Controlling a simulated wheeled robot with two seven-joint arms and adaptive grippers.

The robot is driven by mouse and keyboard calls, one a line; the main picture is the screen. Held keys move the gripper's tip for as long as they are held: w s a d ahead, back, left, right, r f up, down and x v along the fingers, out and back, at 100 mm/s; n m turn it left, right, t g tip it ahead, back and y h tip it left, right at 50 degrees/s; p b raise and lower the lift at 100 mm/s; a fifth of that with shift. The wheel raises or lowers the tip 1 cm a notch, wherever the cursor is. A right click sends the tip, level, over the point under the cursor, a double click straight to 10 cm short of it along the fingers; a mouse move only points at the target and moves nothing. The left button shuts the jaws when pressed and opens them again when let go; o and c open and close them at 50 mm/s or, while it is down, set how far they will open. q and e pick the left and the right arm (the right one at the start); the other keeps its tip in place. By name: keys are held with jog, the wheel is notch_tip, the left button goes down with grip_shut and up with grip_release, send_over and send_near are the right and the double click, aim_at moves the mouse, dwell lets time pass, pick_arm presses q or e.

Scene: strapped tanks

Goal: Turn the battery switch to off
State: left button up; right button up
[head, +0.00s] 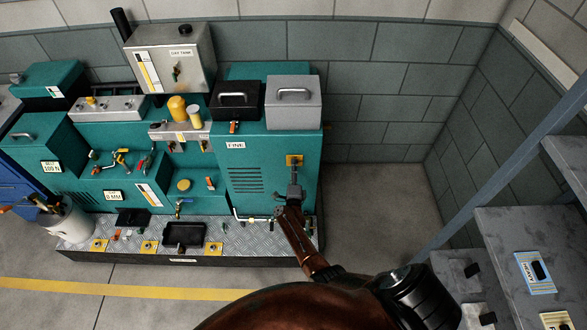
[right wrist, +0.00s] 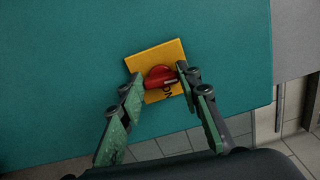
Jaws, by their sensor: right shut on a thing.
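The battery switch is a red knob (right wrist: 160,76) on a yellow plate (right wrist: 170,53), fixed to the teal cabinet. In the right wrist view the fingers of my right gripper (right wrist: 160,80) stand on both sides of the knob and are shut on it. Part of a dark label, which looks like "ON", shows on the plate below the knob. In the head view the yellow plate (head: 294,158) is on the cabinet's front at the right, and my right gripper (head: 294,185) reaches up to it and hides the knob. My left gripper is not in view.
The teal cabinet (head: 265,200) stands on a metal tread-plate base. A grey box (head: 293,103) and a black box (head: 235,98) sit above its front. Grey shelving (head: 510,240) stands at the right. The floor between cabinet and shelving is clear.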

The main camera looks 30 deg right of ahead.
jog(key=shift+n, duration=0.7)
jog(key=o, duration=1.2)
jog(key=shift+c, duration=0.2)
jog(key=shift+m, duration=0.3)
